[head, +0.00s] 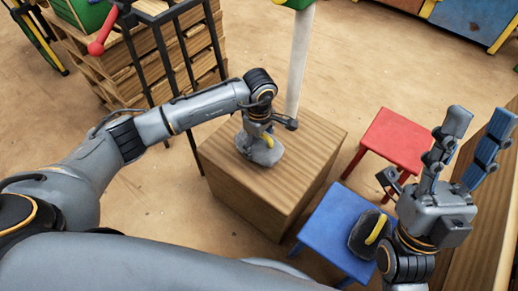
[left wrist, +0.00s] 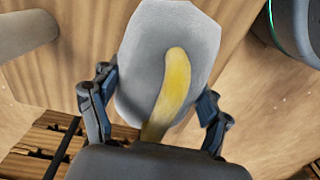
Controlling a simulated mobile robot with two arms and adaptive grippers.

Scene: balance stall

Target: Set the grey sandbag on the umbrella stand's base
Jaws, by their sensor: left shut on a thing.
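The grey sandbag (head: 262,156), with a yellow handle, is in my left gripper (head: 262,138), over the top of a wooden block. I cannot tell whether it touches the wood. In the left wrist view the sandbag (left wrist: 140,60) lies between the two fingers of my left gripper (left wrist: 155,115), which is shut on it. A white pole (head: 299,60) with a green part on top rises at the block's far edge; its foot and any separate stand base are hidden or not distinct from the wooden block (head: 305,145). My right gripper (head: 465,145) is open and empty at the right.
A dark sandbag (head: 358,240) with a yellow handle lies on a blue stool (head: 330,220). A red stool (head: 400,137) stands behind it. Wooden pallets (head: 125,75) and a black rack (head: 160,45) are at the upper left. A wooden panel (head: 500,200) borders the right.

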